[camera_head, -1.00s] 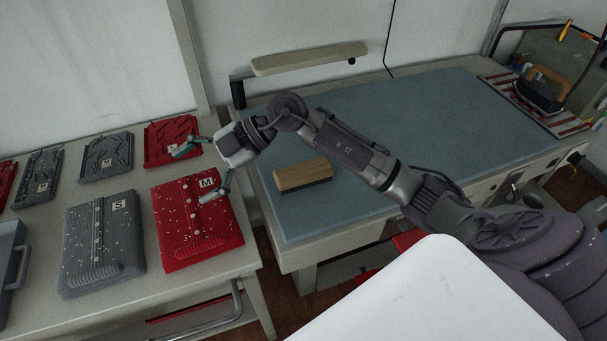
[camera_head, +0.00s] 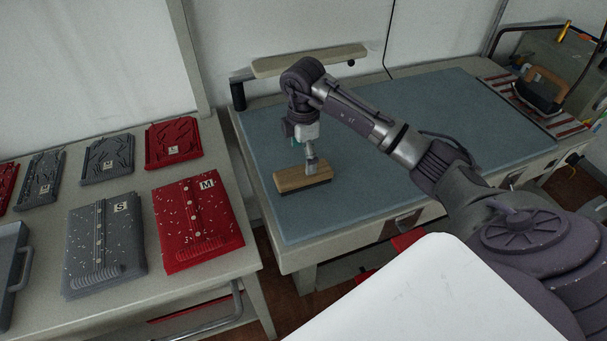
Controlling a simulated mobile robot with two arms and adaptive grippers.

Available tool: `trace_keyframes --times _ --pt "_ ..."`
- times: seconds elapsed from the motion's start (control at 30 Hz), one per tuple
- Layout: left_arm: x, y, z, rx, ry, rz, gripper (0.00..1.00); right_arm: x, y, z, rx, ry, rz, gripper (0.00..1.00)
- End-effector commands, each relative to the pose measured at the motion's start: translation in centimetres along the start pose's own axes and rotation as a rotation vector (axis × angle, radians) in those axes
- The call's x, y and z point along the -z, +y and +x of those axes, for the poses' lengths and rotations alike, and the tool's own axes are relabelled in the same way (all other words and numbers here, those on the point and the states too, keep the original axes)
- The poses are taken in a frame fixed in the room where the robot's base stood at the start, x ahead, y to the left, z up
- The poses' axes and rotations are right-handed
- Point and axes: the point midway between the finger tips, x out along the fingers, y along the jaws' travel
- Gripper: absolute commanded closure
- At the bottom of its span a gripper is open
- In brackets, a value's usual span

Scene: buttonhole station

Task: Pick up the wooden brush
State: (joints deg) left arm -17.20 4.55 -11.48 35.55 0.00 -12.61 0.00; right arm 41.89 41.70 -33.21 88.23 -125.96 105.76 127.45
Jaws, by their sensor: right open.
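The wooden brush (camera_head: 292,181), a light-brown block with a dark underside, lies on the blue-grey mat (camera_head: 415,110) of the right-hand table, near its left end. My right gripper (camera_head: 312,163) points down at the brush, its near finger in front of or over the block's right half. The gripper is open. The far finger is partly hidden, and I cannot tell whether either finger touches the brush. My left gripper is not in view.
A sleeve board (camera_head: 305,60) stands at the table's back edge. An iron (camera_head: 541,90) rests at the far right. Folded red (camera_head: 196,222) and grey (camera_head: 103,246) garments lie on the left table. The mat right of the brush is clear.

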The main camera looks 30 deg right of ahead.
Motion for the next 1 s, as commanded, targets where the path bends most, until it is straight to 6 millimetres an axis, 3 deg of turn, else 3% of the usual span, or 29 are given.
trace_keyframes --times 0.17,0.33,0.5,0.77,1.0 --pt "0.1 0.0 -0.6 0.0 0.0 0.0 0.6 0.1 -0.2 1.1 0.003 0.001 -0.002 0.08" --pt "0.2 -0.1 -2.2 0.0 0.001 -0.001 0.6 0.3 -0.9 3.4 0.005 0.001 -0.001 0.08" --pt "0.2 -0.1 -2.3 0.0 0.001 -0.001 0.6 0.3 -0.7 5.5 0.001 0.002 -0.002 0.08" --pt "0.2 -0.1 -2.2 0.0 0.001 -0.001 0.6 0.3 -0.7 5.8 -0.001 0.001 -0.002 0.08" --pt "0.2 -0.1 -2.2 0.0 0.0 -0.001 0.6 0.2 -0.7 5.8 -0.001 0.001 -0.002 0.48"
